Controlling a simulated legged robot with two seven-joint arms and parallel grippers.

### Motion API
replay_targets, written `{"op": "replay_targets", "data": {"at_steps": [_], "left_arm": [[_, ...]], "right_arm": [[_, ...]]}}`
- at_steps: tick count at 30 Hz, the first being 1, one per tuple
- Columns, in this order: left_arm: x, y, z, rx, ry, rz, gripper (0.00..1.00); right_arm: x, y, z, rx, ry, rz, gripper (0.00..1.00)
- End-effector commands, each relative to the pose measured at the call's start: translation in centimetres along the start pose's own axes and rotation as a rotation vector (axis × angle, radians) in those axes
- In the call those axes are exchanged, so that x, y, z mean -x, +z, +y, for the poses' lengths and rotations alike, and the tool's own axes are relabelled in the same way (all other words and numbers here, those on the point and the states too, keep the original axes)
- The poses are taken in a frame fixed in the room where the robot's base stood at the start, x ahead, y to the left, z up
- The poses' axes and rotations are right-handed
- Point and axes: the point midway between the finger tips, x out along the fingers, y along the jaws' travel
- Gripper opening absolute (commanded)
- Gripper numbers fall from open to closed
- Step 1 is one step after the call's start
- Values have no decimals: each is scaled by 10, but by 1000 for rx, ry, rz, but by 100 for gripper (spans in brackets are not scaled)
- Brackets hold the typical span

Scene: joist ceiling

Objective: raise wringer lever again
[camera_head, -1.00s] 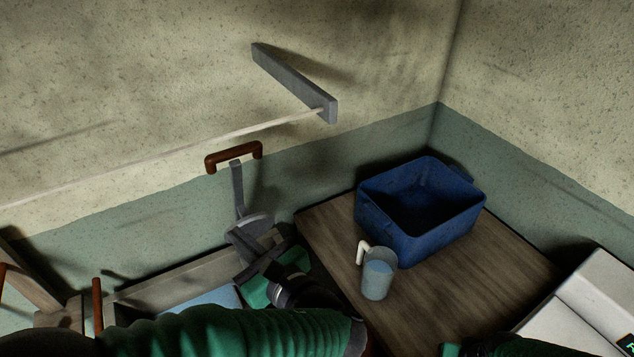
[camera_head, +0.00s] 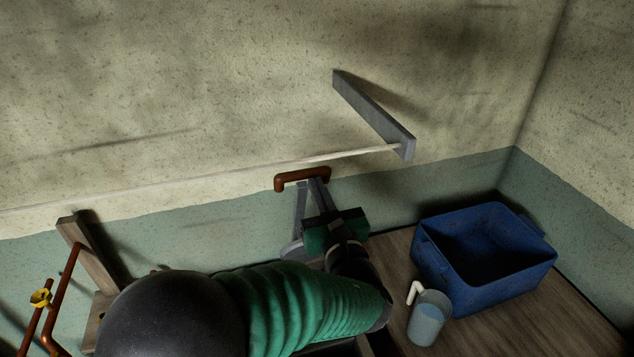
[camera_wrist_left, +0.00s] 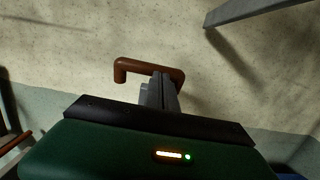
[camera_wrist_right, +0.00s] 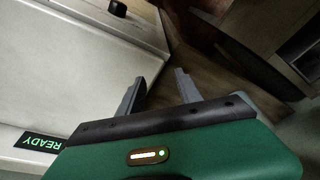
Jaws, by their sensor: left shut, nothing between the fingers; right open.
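The wringer lever has a grey shaft (camera_head: 299,208) and a brown bar handle (camera_head: 290,181) at its top. It stands upright against the wall, left of the wooden counter. My left gripper (camera_head: 318,186) is shut and empty, its fingertips at the right half of the handle, just right of the shaft. In the left wrist view the handle (camera_wrist_left: 132,65) shows behind the shut fingers (camera_wrist_left: 163,88); I cannot tell whether they touch it. My arm hides the wringer's lower part. My right gripper (camera_wrist_right: 160,80) is open and empty, seen only in its wrist view.
A blue bin (camera_head: 470,285) and a jug (camera_head: 428,318) of water stand on the wooden counter (camera_head: 395,258). A grey wall bracket (camera_head: 375,115) with a line projects above the handle. Brown pipes with a yellow valve (camera_head: 41,298) are at left. A white appliance (camera_wrist_right: 70,80) is beside my right gripper.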

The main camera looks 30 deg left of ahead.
Motion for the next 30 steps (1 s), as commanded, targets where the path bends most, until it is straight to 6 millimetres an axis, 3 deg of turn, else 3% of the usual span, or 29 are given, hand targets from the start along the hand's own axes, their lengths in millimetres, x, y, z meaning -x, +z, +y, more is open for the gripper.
{"op": "replay_targets", "data": {"at_steps": [14, 24, 30], "left_arm": [[-10, 1, 0, 2, 1, 0, 0], [-75, 13, 0, 2, 4, 0, 0], [-89, 18, 1, 2, 2, -5, 0]], "right_arm": [[2, 0, 0, 0, 0, 0, 41], [3, -1, 0, 0, 0, 0, 41], [3, -1, 0, 0, 0, 0, 41]]}}
